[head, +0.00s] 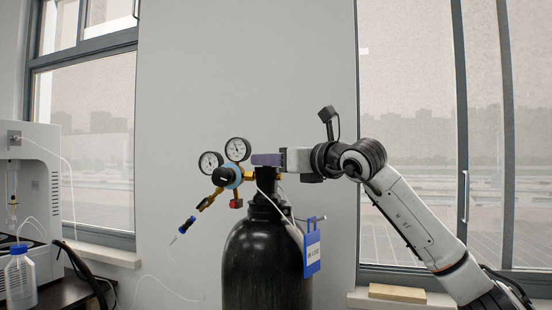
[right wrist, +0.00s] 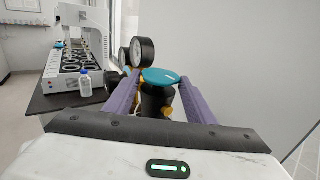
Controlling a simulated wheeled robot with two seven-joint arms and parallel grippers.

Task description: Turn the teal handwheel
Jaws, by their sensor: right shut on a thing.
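The teal handwheel (right wrist: 160,76) is a flat round disc on top of the black gas cylinder's valve, seen in the right wrist view. In the head view it is hidden behind my purple fingers. My right gripper (head: 264,160) reaches in level from the right at the cylinder's neck. In the right wrist view my right gripper (right wrist: 160,80) has one purple finger on each side of the handwheel, shut on it. The black cylinder (head: 266,262) stands upright below. My left gripper is in neither view.
A brass regulator with two round gauges (head: 237,150) sticks out left of the valve, close to my fingertips. A blue tag (head: 312,250) hangs on the cylinder. A bench with a white instrument (head: 40,190) and a blue-capped bottle (head: 20,280) stands at left.

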